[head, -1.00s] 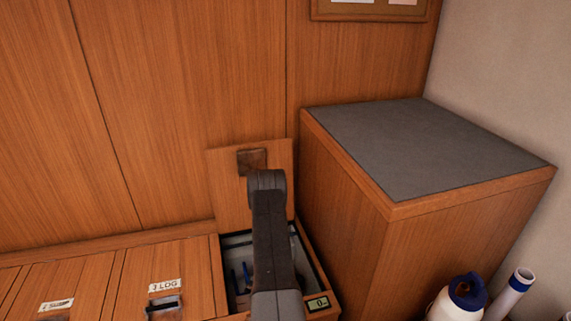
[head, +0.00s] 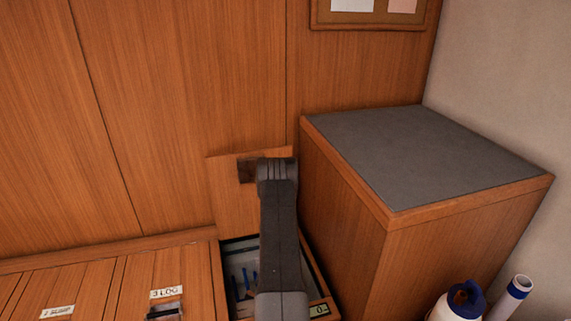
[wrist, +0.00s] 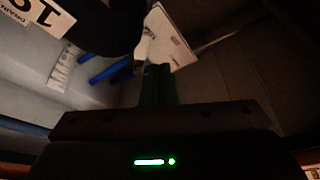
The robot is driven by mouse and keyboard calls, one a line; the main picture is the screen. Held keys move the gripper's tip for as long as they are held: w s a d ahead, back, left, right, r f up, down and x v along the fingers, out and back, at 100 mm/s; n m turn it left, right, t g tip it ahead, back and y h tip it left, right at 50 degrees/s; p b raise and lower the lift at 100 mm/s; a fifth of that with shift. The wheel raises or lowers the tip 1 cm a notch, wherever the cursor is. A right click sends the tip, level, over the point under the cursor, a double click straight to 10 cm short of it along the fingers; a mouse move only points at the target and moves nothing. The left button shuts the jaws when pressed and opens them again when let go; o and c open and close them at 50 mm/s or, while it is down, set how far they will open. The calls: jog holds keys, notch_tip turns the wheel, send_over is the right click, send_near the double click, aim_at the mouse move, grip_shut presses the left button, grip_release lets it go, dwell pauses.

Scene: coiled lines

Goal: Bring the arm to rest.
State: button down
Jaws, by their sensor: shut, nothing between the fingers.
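My arm (head: 280,235) reaches forward over an open locker compartment (head: 232,243) in the wooden bench. In the head view the arm hides my gripper. In the wrist view my gripper (wrist: 157,72) is shut, with its dark fingertips together and nothing held. Blue rod-like things (wrist: 108,70) and a white card (wrist: 170,42) show just beyond the fingertips. I cannot tell how close the fingers are to them.
The compartment's lid (head: 232,195) stands raised against the wall. A tall wooden box with a grey top (head: 420,150) is close on the right. A white bottle with a blue cap (head: 460,300) stands at lower right. A closed lid labelled LOG (head: 166,293) is on the left.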

jog(key=w+p+v, duration=0.1)
jog(key=p+v, duration=0.1)
jog(key=v, duration=0.5)
jog(key=b+x, duration=0.1)
jog(key=x, duration=0.3)
jog(key=b+x, duration=0.2)
jog(key=x, duration=0.3)
jog(key=s+b+x, duration=0.1)
jog(key=x, duration=0.3)
jog(key=shift+a+f+b, duration=0.1)
jog(key=shift+f+b, duration=0.2)
jog(key=shift+f, duration=0.05)
jog(key=shift+w+a+f, duration=0.15)
jog(key=shift+a, duration=0.05)
jog(key=shift+w+a+p, duration=0.25)
jog(key=shift+p, duration=0.2)
jog(key=shift+w+a, duration=0.2)
jog(key=a, duration=0.1)
jog(key=a+b, duration=0.1)
jog(key=a, duration=0.1)
jog(key=a+b, duration=0.1)
jog(key=a, duration=0.1)
jog(key=shift+s+f, duration=0.2)
jog(key=shift+s, duration=0.1)
jog(key=shift+w+a+b, duration=0.25)
jog(key=shift+a+b, duration=0.1)
jog(key=shift+b, duration=0.7)
jog(key=shift+a+r+m, duration=0.15)
jog(key=shift+r+m, duration=0.05)
jog(key=shift+m, duration=0.1)
